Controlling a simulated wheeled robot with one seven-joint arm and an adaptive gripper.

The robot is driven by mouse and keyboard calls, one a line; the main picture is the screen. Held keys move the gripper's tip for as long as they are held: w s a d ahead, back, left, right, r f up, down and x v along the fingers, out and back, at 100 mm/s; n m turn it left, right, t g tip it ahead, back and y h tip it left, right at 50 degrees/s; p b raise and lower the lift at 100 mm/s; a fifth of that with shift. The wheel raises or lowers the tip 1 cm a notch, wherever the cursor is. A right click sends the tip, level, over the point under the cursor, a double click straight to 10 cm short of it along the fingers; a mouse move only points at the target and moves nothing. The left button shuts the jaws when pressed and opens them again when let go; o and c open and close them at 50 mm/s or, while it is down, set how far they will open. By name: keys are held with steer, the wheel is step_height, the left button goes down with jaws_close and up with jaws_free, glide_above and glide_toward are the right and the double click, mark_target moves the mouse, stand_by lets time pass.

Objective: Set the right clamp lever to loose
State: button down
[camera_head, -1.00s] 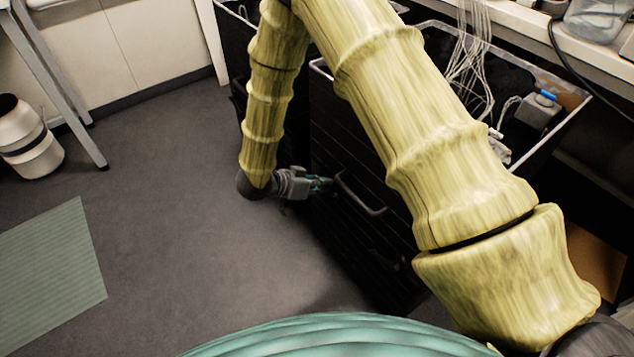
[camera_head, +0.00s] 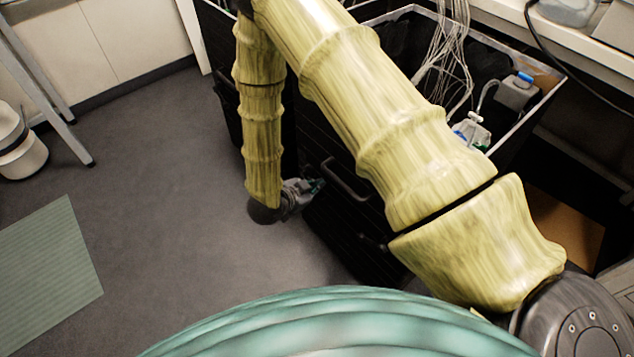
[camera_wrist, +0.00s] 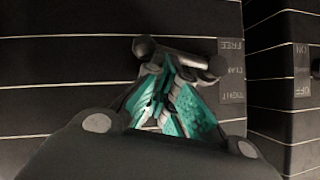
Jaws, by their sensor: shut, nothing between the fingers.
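My gripper (camera_wrist: 168,95) has teal fingers, drawn together and empty, in front of a black slatted face in the wrist view. A dark lever bar (camera_wrist: 187,58) with rounded ends lies across just beyond the fingertips. I cannot tell whether they touch it. In the head view my gripper (camera_head: 314,186) is beside the black box (camera_head: 335,225), close to a grey pull handle (camera_head: 345,180); the lever is not clear there.
A second black face with an ON/OFF label (camera_wrist: 302,70) and a dark knob (camera_wrist: 315,68) is at the right. A small dark fitting (camera_head: 372,242) sits lower on the box. Cables (camera_head: 455,60) hang into the open top.

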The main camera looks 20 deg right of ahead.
steer(key=shift+s+f, duration=0.1)
steer(key=shift+f, duration=0.25)
steer(key=shift+f+p, duration=0.15)
steer(key=shift+p, duration=0.15)
stand_by(0.3)
steer(key=s+d+r+p+v, duration=0.1)
steer(key=p+v, duration=0.3)
steer(key=v, duration=0.8)
steer(key=shift+s+d+r, duration=0.2)
steer(key=shift+s+r, duration=0.15)
steer(key=shift+r, duration=0.25)
